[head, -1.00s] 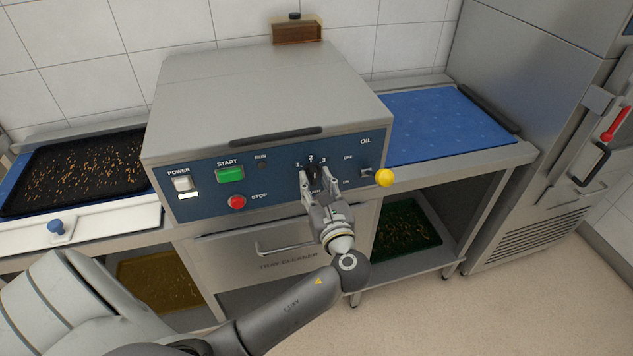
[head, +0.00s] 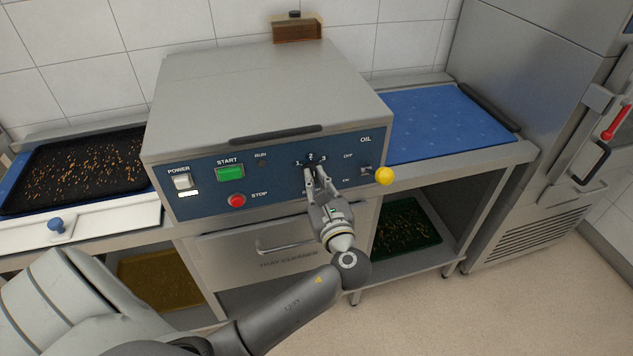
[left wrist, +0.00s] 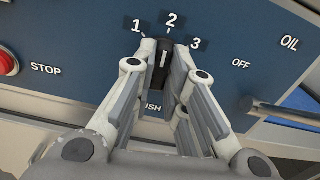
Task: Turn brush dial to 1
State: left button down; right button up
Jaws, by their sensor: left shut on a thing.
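The black brush dial (left wrist: 160,68) sits below the numbers 1, 2 and 3 in the left wrist view. Its white pointer line points up, roughly at the 2. In the head view the dial (head: 316,173) is mostly hidden by the fingers. My left gripper (head: 317,178) is shut on the dial, one finger on each side of it. The fingers also show in the left wrist view (left wrist: 159,80). They partly cover the lettering under the dial. My right gripper is not in view.
The tray cleaner panel (head: 275,200) also has a green start button (head: 230,174), a red stop button (head: 237,201), a power switch (head: 182,182), and an oil switch (head: 366,171). A yellow ball (head: 384,176) sticks out right of the gripper. A black tray (head: 40,154) lies at left.

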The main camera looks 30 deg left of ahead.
pick_arm(q)
jog(key=n, duration=0.4)
jog(key=shift+f+b, duration=0.1)
jog(key=shift+b, duration=0.25)
jog(key=shift+n+b, duration=1.1)
jog(key=shift+n, duration=1.4)
jog(key=c, duration=1.5)
grip_release()
jog(key=shift+o, duration=0.2)
jog(key=v, duration=1.2)
